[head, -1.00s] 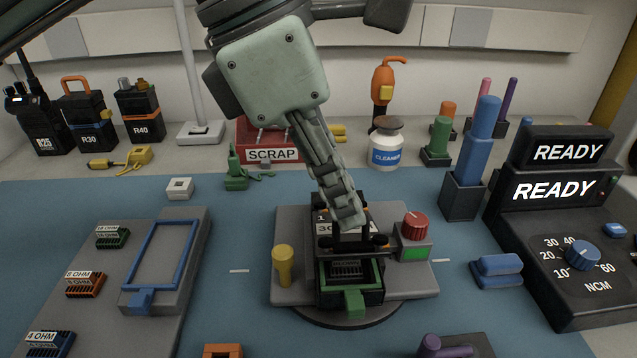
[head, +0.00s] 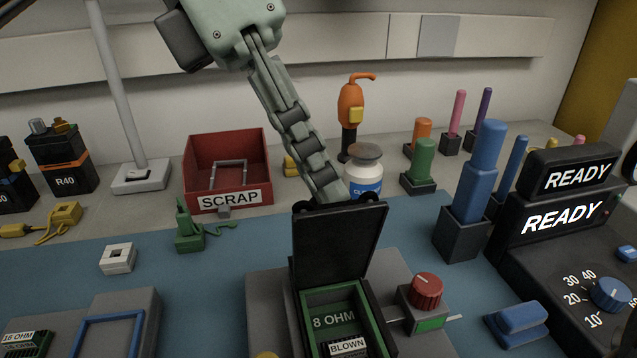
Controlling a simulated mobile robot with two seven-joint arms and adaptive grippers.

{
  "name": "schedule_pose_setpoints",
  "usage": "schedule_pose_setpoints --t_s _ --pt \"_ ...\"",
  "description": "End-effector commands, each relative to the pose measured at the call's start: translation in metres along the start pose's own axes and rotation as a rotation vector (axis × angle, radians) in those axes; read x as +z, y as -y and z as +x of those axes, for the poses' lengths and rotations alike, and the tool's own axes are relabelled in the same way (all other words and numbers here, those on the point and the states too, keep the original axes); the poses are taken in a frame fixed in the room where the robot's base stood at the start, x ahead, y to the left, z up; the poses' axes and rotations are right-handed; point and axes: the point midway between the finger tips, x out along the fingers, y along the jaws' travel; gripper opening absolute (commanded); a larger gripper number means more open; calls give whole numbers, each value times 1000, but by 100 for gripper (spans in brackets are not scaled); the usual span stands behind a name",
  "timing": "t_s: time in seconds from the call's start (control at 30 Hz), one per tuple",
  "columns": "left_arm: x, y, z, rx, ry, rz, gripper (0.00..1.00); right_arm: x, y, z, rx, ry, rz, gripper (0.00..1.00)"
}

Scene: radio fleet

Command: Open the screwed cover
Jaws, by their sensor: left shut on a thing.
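The cover (head: 338,243) is a dark flat panel that stands nearly upright at the middle of the work fixture (head: 268,292). Below it, the open green-edged bay (head: 331,302) shows the marking "8 OHM" and a part labelled BLOWN (head: 347,345). My left gripper (head: 337,199) comes down from the upper left and is shut on the cover at its top edge. The cover hides part of the fingertips. My right gripper is not in view.
A red knob (head: 426,290) sits right of the bay. A red SCRAP bin (head: 226,168) and a cleaner jar (head: 363,174) stand behind. Blue posts (head: 476,172) and a READY console (head: 560,215) are at right.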

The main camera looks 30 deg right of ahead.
Motion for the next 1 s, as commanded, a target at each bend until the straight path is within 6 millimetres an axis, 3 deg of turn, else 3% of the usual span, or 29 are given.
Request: schedule_pose_setpoints --t_s 0.03,0.3,0.87,0.9,1.0 --pt "-7 -10 10 5 -26 -7 0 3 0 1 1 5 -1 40" --pt "-7 -20 9 4 -28 -2 0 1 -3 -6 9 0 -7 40" --pt "-6 -21 10 4 -31 4 0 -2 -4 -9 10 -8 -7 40" --pt "-6 -21 10 4 -31 4 9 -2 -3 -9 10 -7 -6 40" --pt "-6 -21 10 4 -31 3 21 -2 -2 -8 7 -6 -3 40"
